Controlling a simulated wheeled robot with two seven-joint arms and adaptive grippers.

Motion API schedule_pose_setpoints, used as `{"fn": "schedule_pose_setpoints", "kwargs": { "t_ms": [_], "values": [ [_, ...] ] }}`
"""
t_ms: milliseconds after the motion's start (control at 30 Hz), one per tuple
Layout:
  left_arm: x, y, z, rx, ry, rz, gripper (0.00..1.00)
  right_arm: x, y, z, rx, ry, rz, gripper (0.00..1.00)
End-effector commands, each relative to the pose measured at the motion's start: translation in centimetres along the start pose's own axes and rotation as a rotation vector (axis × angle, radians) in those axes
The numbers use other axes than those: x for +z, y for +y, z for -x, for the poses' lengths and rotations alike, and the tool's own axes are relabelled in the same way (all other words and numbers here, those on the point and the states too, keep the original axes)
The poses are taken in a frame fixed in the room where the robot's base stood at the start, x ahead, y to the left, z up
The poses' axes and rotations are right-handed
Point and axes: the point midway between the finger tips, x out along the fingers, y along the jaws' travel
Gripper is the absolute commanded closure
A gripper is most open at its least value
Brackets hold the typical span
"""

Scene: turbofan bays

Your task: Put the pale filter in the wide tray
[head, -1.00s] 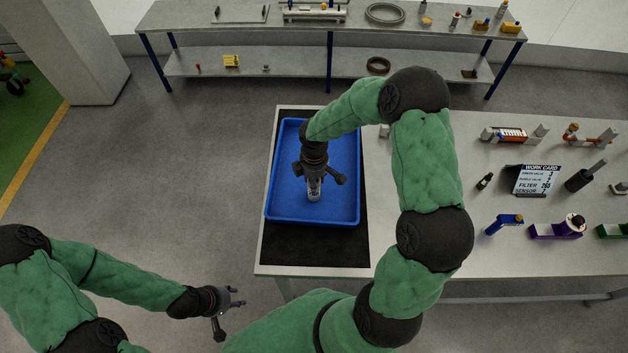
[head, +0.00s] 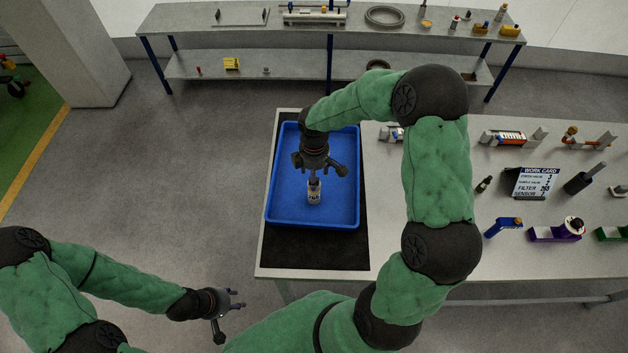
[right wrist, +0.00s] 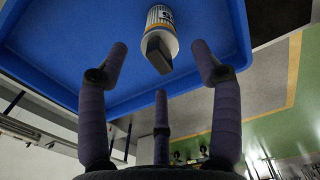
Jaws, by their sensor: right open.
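The pale filter (head: 314,190) stands in the wide blue tray (head: 285,210), near the tray's middle. In the right wrist view the filter (right wrist: 159,27) is whitish with dark print and a dark block at one end, and lies beyond the fingertips. My right gripper (head: 314,172) is above the filter in the head view. Its fingers (right wrist: 160,70) are spread and empty in the wrist view, apart from the filter. My left gripper (head: 238,300) is low at the left, away from the table, with its fingers apart and nothing between them.
The tray sits on a black mat (head: 315,252) at the table's left end. A work card (head: 537,182), a blue-handled part (head: 503,226), a purple holder (head: 556,233) and other parts stand on the right. A shelf bench (head: 300,62) stands behind.

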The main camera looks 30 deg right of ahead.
Motion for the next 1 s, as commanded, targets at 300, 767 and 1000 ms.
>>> {"fn": "schedule_pose_setpoints", "kwargs": {
  "t_ms": [300, 767, 1000],
  "values": [
    [0.0, 0.2, 0.5, 0.0, 0.0, 0.0, 0.6, -0.1, 0.0, 5.3, 0.002, 0.001, 0.002, 0.35],
    [0.0, 0.2, 0.5, 0.0, 0.0, 0.0, 0.6, 0.0, 0.0, 6.3, -0.001, -0.001, 0.001, 0.35],
    [0.0, 0.3, 1.0, 0.0, 0.0, 0.0, 0.6, -1.4, -1.7, 3.5, -0.043, 0.039, -0.064, 0.35]
  ]
}}
